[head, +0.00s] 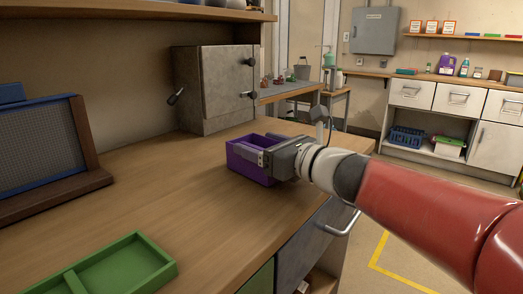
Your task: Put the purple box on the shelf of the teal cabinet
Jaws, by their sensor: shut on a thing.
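The purple box (243,168) is an open-topped box near the right part of the wooden counter. My gripper (262,156) reaches in from the right and is shut on the box, at its right side. The fingertips are partly hidden against the box. I cannot tell whether the box's bottom touches the counter or is just above it. No cabinet that is clearly teal shows. A grey cabinet (222,84) stands at the back of the counter, with dark handles on it; its inside does not show.
A green divided tray (148,262) lies on the counter (150,205) at front left. A mesh panel in a wooden frame (92,140) stands at left. A shelf (190,12) runs above. Below the counter are a grey drawer (305,238) and a green front (260,279).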

